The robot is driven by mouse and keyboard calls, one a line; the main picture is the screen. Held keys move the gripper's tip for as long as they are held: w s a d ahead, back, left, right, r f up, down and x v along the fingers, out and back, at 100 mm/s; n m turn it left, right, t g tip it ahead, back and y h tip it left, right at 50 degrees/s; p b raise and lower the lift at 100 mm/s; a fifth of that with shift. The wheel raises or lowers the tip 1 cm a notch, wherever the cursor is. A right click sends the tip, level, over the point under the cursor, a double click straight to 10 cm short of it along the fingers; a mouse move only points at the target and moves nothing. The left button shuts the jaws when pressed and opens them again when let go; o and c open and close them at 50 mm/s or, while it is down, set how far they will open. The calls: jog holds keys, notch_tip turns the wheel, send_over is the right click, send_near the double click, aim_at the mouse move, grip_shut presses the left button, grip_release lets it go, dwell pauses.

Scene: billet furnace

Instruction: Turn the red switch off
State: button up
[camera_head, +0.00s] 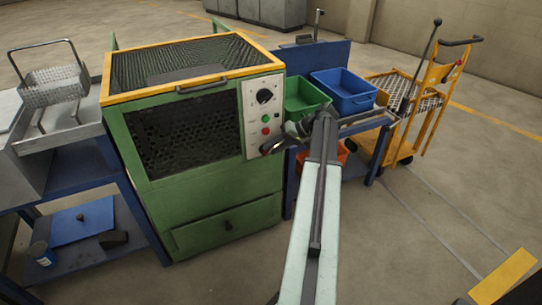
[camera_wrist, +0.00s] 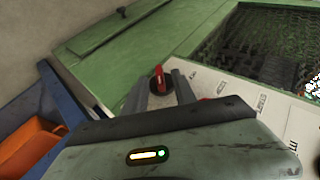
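The red switch (camera_wrist: 158,78) is a red handle on a dark round base, low on the furnace's white control panel (camera_head: 256,93). In the wrist view its handle points up the picture, between the two grey fingers of my gripper (camera_wrist: 160,80). The fingers are apart, with a visible gap around the handle; I cannot tell whether either one touches it. In the head view my gripper (camera_head: 272,147) is at the panel's lower right corner and largely hides the switch.
The green furnace (camera_head: 222,190) has a mesh front and a yellow-framed lid. The panel also carries a black knob (camera_head: 264,96), a green button (camera_head: 265,119) and a red button (camera_head: 266,131). Right of it are a green bin (camera_head: 304,98), a blue bin (camera_head: 345,90) and a yellow trolley (camera_head: 433,100).

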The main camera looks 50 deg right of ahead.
jog(key=shift+b+x, duration=0.3)
jog(key=shift+x, duration=0.75)
